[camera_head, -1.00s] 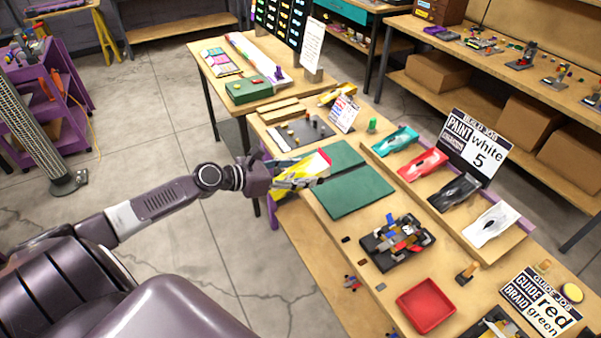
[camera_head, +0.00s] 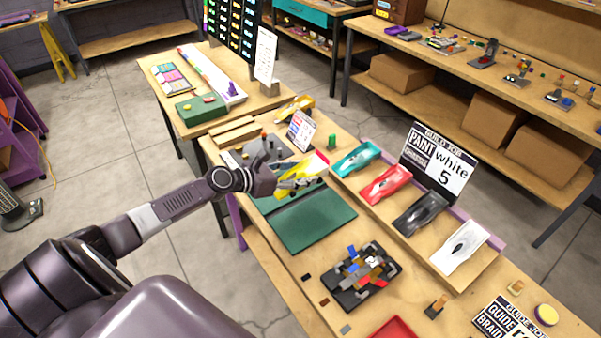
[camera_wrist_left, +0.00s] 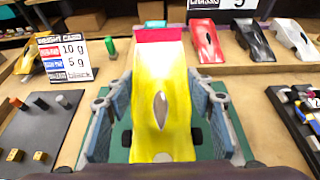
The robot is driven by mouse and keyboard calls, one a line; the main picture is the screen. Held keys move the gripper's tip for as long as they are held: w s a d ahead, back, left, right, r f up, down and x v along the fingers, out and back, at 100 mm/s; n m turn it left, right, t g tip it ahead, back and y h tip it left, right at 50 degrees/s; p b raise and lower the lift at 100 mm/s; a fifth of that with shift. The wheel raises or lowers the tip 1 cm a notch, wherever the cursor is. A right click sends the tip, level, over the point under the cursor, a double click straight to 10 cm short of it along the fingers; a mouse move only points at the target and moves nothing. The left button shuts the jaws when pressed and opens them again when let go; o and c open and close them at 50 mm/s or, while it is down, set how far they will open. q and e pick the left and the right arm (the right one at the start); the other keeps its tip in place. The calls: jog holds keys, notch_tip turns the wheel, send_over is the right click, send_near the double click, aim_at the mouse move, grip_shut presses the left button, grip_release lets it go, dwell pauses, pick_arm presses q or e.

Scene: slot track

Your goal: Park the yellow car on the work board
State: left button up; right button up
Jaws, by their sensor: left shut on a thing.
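The yellow car (camera_head: 305,173), with a pink-red end and a dark oval cockpit, is held in my left gripper (camera_head: 290,179). In the left wrist view the car (camera_wrist_left: 160,85) sits between the two blue-grey fingers (camera_wrist_left: 158,115), with dark wheels showing low at its sides. The gripper is shut on it, above the far part of the green work board (camera_head: 315,218). The board shows as two green panels, and the far one is partly hidden by the car and gripper. I cannot tell whether the wheels touch it. My right gripper is not in view.
A rack to the right holds teal (camera_head: 357,158), red (camera_head: 385,184), black (camera_head: 420,213) and white (camera_head: 460,246) cars. A dark parts tray (camera_head: 360,278) lies nearer. The near green panel is clear.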

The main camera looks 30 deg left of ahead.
pick_arm(q)
jog(key=shift+w+p, duration=0.15)
jog(key=shift+p, duration=0.15)
notch_tip(320, 180, down, 2)
jog(key=shift+f+b, duration=0.1)
jog(key=shift+b, duration=0.8)
jog(key=shift+f+b, duration=1.4)
jog(key=shift+f, duration=0.45)
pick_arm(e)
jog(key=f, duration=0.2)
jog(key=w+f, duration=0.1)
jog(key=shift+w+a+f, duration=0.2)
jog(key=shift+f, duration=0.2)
pick_arm(q)
jog(key=shift+r, duration=0.1)
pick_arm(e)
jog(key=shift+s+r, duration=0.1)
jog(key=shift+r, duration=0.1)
pick_arm(q)
jog(key=shift+p, duration=0.5)
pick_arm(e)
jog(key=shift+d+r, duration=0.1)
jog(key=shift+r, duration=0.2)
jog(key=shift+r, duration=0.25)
pick_arm(q)
jog(key=shift+f+b, duration=0.65)
jog(key=shift+f, duration=0.6)
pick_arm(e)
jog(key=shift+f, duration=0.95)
